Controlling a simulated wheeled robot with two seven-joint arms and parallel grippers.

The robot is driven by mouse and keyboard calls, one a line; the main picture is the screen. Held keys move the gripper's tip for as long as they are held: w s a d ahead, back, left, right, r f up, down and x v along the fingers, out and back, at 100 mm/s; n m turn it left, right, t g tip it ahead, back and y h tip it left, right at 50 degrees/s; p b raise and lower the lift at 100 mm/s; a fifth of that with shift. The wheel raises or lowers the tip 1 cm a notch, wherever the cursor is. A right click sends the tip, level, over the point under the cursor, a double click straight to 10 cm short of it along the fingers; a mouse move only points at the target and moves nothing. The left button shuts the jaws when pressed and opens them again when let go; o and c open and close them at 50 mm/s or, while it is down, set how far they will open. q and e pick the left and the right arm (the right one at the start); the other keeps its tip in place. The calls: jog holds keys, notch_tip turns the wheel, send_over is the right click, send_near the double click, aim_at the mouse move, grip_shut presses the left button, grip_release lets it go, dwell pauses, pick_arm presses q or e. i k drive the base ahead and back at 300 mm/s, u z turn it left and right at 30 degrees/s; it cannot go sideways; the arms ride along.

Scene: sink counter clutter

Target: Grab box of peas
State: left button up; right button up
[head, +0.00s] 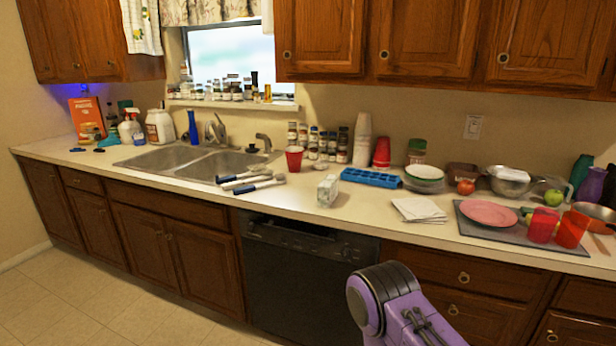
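A small pale box (327,190) with a greenish tint stands upright near the counter's front edge, right of the sink and above the dishwasher. It may be the box of peas, but its label is too small to read. A larger orange-red box (87,117) stands at the far left end of the counter. A purple and dark grey part of my own arm shows at the bottom, right of centre, well below and apart from the counter. Neither of my grippers is in view.
Dark-handled utensils (249,181) lie left of the pale box. A red cup (294,159) and blue ice tray (370,177) stand behind it. White napkins (419,209) lie to its right. The dishwasher (300,272) is below. The floor (110,300) at left is clear.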

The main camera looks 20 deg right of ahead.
aim_at(327, 190)
jog(key=i, duration=0.65)
jog(key=z, duration=0.75)
